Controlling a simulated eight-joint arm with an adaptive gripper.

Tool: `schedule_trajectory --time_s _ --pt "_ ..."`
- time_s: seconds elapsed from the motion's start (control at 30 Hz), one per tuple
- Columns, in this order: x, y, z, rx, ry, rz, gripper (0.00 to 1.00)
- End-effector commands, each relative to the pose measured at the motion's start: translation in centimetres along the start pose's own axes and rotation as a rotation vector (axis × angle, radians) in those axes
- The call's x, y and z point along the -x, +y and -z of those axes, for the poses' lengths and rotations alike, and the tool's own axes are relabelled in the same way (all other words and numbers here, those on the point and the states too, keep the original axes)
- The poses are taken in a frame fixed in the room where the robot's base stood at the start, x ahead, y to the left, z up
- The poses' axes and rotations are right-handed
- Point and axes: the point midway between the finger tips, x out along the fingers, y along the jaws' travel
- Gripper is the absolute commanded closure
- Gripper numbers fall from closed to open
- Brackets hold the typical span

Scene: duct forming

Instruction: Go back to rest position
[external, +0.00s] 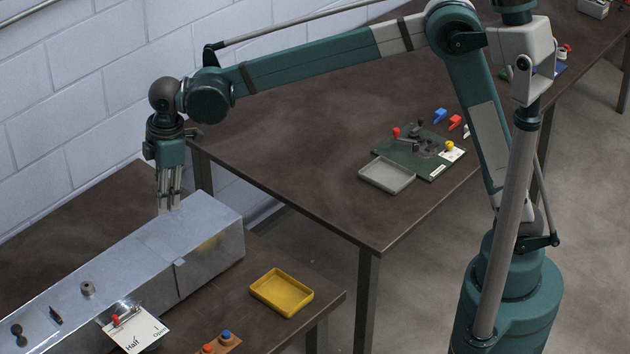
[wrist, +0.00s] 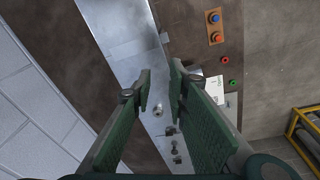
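My gripper (external: 168,206) points down over the back of the long grey metal duct (external: 215,235). In the external view its fingertips are just above or beside the duct's top; I cannot tell whether they touch. In the wrist view my gripper (wrist: 160,80) has its two green fingers apart, with nothing held between them. The duct (wrist: 118,45) runs beneath them. My arm reaches out far to the left from its base.
A card marked "Half" and "Open" (external: 137,332) stands by a red-tipped lever at the duct. A yellow tray (external: 281,292) and a button box (external: 220,345) are on the near table. A far table (external: 300,170) holds a green board (external: 415,152) and grey tray (external: 387,174).

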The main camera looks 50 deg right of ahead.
Motion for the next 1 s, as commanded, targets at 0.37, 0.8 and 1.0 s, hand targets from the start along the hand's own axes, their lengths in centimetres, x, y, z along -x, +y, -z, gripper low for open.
schedule_trajectory --time_s 0.37,0.8,1.0 --pt "4.0 3.3 -9.5 -0.167 0.052 -0.046 0.83" --pt "7.3 5.0 -20.6 -0.356 0.112 -0.100 0.83" --pt "8.3 5.1 -25.5 -0.442 0.140 -0.126 0.83"
